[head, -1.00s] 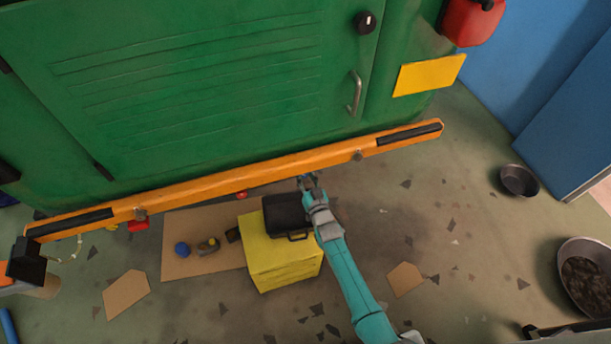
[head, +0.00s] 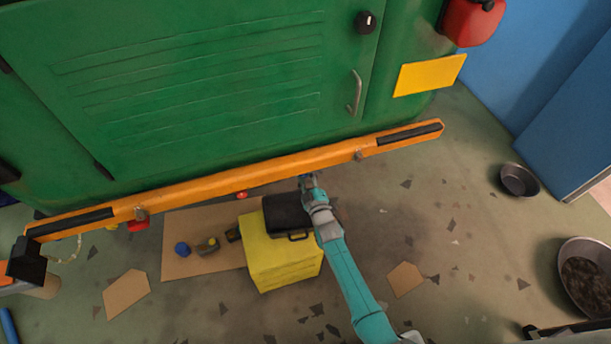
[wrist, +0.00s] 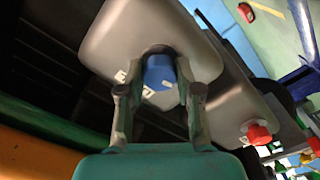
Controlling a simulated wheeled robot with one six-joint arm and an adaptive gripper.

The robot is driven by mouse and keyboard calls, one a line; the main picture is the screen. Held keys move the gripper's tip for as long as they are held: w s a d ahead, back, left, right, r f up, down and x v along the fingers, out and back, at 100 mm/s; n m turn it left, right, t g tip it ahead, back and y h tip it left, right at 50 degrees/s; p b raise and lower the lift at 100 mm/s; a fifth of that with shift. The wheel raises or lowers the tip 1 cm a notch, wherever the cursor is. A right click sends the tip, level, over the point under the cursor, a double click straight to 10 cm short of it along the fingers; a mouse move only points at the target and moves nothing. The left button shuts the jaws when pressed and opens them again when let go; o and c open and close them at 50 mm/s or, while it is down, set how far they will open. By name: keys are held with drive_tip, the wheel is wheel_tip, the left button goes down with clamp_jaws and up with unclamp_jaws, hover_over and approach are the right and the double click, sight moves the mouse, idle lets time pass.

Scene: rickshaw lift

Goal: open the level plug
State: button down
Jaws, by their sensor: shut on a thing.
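In the wrist view a blue plug (wrist: 158,73) sits in a dark round recess on the underside of a grey metal housing (wrist: 110,35). My gripper (wrist: 158,84) is shut on the blue plug, one finger on each side of it. A red plug (wrist: 258,134) stands out from the grey housing at the lower right, apart from my gripper. In the head view my gripper (head: 308,182) reaches under the orange bumper (head: 230,181) of the green vehicle (head: 200,90). The blue plug is hidden in that view.
A yellow crate (head: 280,270) with a black case (head: 286,213) on it stands just left of my arm. A cardboard sheet (head: 185,230) with small parts lies further left. Metal pans (head: 519,180) stand on the floor at the right. Floor right of my arm is mostly clear.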

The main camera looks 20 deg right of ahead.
drive_tip(key=shift+n, duration=4.2)
drive_tip(key=c, duration=0.8)
unclamp_jaws()
drive_tip(key=shift+o, duration=0.2)
drive_tip(key=shift+s, duration=0.1)
drive_tip(key=s, duration=1.2)
